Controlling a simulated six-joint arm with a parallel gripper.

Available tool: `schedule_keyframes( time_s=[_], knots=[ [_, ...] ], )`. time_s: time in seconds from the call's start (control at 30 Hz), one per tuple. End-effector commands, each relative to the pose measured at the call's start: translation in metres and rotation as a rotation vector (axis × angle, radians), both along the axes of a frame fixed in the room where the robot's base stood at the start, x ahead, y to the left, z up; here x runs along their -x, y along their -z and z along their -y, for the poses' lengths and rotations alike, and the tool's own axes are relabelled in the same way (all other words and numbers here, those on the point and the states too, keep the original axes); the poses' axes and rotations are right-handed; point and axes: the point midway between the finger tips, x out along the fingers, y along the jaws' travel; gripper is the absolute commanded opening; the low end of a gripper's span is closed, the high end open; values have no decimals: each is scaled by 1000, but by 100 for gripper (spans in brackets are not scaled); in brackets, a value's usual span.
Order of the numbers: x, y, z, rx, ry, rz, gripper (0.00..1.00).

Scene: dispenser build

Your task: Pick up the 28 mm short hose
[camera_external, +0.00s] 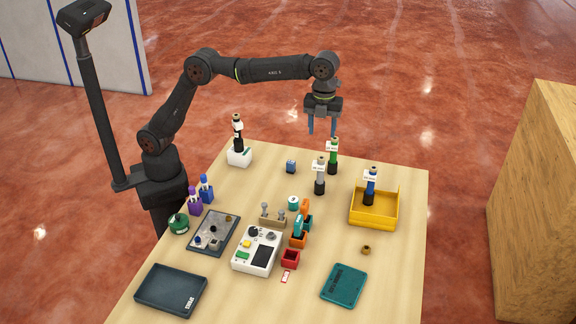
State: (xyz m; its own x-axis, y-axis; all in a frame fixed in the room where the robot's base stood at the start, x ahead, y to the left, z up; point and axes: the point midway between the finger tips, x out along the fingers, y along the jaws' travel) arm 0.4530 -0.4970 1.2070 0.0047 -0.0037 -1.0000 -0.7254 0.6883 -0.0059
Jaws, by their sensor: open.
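My gripper (322,130) hangs open and empty, fingers pointing down, above the far part of the table. It is above and slightly left of a green labelled bottle-like item (334,155). A grey labelled item (320,178) stands just in front of that. A blue labelled one (370,188) stands in the yellow tray (375,218), and a black one (238,138) stands in a white block (239,158). The labels are too small to read, so I cannot tell which item, if any, is the 28 mm short hose.
A small blue block (291,166) sits at the back. A white device (257,250), a grey parts tray (213,232), a red cup (290,259) and a brown ring (366,249) lie nearer. A dark tray (171,290) and a teal tray (344,285) are at the front.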

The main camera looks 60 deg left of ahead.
Motion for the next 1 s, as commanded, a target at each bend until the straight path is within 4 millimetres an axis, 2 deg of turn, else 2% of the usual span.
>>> schedule_keyframes(
  time_s=[0.17, 0.7, 0.83, 1.0],
  knots=[
    [5, -2, -4, 36, -210, 36, 51],
    [32, -1, -32, 321, -1269, 75, 51],
    [38, 1, -39, 387, -1457, 51, 51],
    [42, 3, -43, 432, -1589, 25, 51]
  ],
)
